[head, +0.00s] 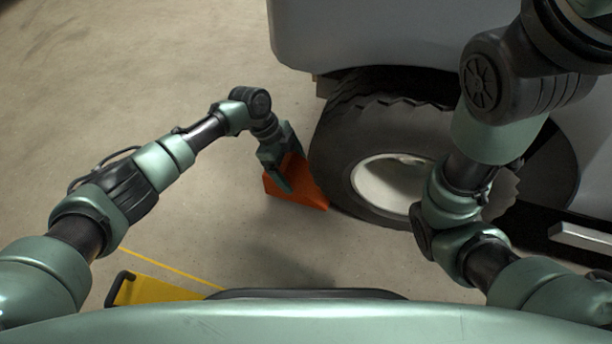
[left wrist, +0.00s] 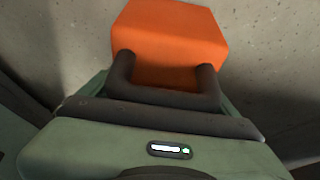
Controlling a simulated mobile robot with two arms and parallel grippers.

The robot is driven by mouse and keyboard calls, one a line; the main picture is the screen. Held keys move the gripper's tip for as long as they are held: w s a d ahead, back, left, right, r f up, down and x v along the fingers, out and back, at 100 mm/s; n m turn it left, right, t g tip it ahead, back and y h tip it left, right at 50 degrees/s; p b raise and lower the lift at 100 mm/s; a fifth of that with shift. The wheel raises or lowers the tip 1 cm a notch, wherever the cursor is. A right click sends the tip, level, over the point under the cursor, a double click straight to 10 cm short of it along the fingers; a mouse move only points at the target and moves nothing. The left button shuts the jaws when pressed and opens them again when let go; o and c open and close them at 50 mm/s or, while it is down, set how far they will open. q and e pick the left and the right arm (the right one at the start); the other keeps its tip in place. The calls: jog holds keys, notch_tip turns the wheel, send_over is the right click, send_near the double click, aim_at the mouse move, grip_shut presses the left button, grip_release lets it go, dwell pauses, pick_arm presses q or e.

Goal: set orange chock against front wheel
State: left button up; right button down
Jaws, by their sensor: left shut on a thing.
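The orange chock (head: 302,189) is low at the left side of the front wheel (head: 335,150), in the head view. Its right end is close to the tyre's lower left edge; I cannot tell whether they touch. My left gripper (head: 279,171) is shut on the chock from above. In the left wrist view the chock (left wrist: 172,38) shows beyond a dark handle-like bar (left wrist: 165,97) at the gripper. The wheel has a black treaded tyre and a pale hub. My right arm crosses in front of the wheel, and its gripper is not visible.
The grey cart body (head: 360,35) stands above and behind the wheel. A yellow object (head: 155,290) with a dark handle lies at the lower left, near a yellow floor line (head: 170,268). The concrete floor (head: 130,70) left of the wheel is clear.

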pick_arm(q)
jog(key=d+b, duration=0.1)
jog(key=d, duration=0.1)
jog(key=s+d+b, duration=0.1)
jog(key=shift+s+d+f+b, duration=0.1)
jog(key=shift+d+f+b, duration=0.2)
jog(key=shift+d+f, duration=0.1)
jog(key=shift+f+b, duration=0.2)
jog(key=shift+b, duration=0.25)
jog(key=shift+r, duration=0.1)
jog(key=o, duration=1.8)
jog(key=shift+a+f, duration=0.1)
jog(key=shift+f, duration=0.1)
